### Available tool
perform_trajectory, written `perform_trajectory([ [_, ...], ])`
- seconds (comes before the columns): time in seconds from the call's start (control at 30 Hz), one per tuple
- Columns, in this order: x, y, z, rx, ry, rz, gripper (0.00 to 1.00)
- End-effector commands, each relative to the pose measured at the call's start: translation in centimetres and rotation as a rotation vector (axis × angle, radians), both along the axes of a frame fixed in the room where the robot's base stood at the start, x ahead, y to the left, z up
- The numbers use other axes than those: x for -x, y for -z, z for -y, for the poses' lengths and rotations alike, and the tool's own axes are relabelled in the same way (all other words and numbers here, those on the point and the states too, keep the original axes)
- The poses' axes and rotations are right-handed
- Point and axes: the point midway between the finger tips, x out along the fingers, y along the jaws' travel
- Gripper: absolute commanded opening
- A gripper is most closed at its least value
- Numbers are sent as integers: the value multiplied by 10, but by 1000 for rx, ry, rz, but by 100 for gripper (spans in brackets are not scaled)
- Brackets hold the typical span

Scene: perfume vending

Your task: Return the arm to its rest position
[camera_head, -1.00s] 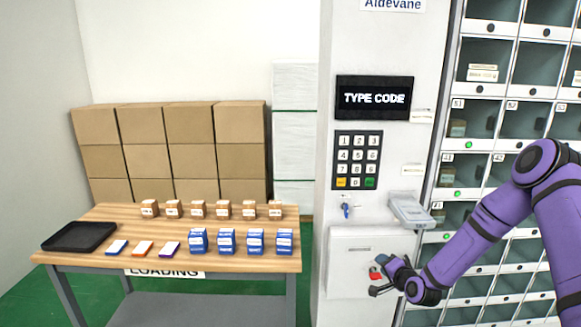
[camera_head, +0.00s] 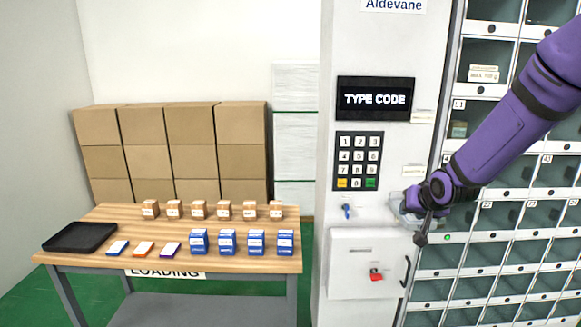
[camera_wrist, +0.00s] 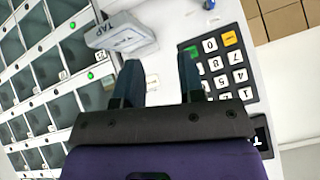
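My purple arm comes in from the right in the head view, in front of the vending machine (camera_head: 385,25). My gripper (camera_head: 421,238) is in front of the machine, beside the grey card-reader-like box (camera_head: 400,208) and below the keypad (camera_head: 358,160). In the wrist view my gripper (camera_wrist: 160,80) shows two dark fingers spread apart with nothing between them. The grey box (camera_wrist: 122,36) lies beyond the left finger and the keypad (camera_wrist: 220,68) beyond the right one. The black display (camera_head: 375,98) reads TYPE CODE.
The white hatch panel (camera_head: 350,280) with a red knob (camera_head: 376,275) is below. Glass compartments (camera_head: 520,290) fill the right side. A wooden table (camera_head: 120,220) on the left carries a black tray (camera_head: 80,237), cards and small boxes. Cartons (camera_head: 190,150) stand behind it.

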Motion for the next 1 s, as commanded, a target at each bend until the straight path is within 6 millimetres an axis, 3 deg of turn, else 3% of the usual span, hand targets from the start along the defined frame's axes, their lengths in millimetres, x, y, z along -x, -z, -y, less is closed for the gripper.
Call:
perform_trajectory([
  [0.03,11,-16,-1,27,-5,-7,36],
  [0.2,51,-56,-1,104,-11,-54,36],
  [0.5,135,-115,-3,191,-22,-136,36],
  [0.8,231,-153,-7,219,-56,-215,36],
  [1.0,295,-165,-10,210,-98,-266,36],
])
